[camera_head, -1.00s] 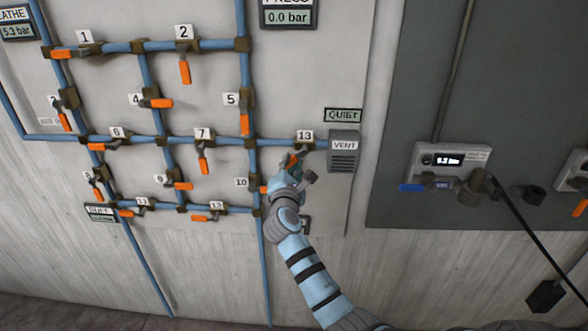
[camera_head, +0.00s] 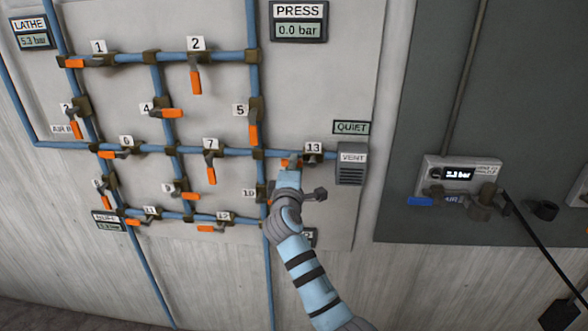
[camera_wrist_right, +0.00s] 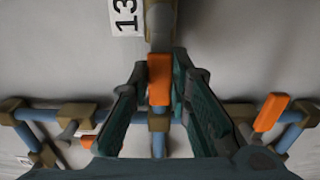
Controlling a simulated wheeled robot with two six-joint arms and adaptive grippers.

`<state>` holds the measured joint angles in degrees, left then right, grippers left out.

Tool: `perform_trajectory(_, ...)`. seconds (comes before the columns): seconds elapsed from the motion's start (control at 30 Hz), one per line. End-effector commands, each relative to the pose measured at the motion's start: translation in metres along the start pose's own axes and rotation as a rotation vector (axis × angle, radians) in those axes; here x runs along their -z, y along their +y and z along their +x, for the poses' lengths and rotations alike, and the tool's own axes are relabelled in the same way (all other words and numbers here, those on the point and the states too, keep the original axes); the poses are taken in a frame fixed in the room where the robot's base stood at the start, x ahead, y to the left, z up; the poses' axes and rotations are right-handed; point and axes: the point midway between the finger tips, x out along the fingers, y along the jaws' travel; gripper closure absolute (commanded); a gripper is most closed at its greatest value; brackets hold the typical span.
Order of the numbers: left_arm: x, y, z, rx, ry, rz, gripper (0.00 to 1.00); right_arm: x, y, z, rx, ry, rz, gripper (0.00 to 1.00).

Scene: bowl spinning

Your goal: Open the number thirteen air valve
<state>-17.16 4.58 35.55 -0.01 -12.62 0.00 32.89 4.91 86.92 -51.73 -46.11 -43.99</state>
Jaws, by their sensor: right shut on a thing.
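The number thirteen valve (camera_head: 313,157) is on the blue pipe beside the VENT box, under its white "13" label (camera_head: 314,147). Its orange lever (camera_head: 291,162) points left, roughly along the pipe. My right gripper (camera_head: 289,168) is at this lever and partly covers it. In the right wrist view the lever (camera_wrist_right: 160,80) lies between the two dark green fingers, in line with the pipe behind it. My right gripper (camera_wrist_right: 160,95) is shut on the lever. My left gripper is out of view.
The VENT box (camera_head: 352,167) is just right of the valve, under a QUIET sign (camera_head: 351,128). The PRESS display (camera_head: 299,22) reads 0.0 bar. Other orange-handled valves fill the panel to the left, with valve 10 (camera_head: 262,193) close to my right arm.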

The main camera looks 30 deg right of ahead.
Motion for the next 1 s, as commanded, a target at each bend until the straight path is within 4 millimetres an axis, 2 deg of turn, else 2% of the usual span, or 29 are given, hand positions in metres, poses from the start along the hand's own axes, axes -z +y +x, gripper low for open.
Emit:
perform_trajectory(0.5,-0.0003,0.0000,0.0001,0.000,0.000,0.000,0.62,0.0001,0.0020,0.0001,-0.001,0.001,0.025,1.00)
perform_trajectory(0.53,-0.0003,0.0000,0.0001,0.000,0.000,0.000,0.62,0.0001,0.0020,0.0001,-0.001,0.001,0.025,0.79)
perform_trajectory(0.63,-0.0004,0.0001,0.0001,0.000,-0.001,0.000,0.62,0.0001,0.0019,0.0001,-0.001,0.001,0.024,0.63)
perform_trajectory(1.0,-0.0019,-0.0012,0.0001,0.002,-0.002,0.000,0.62,0.0005,0.0012,-0.0047,-0.001,0.001,0.022,0.62)
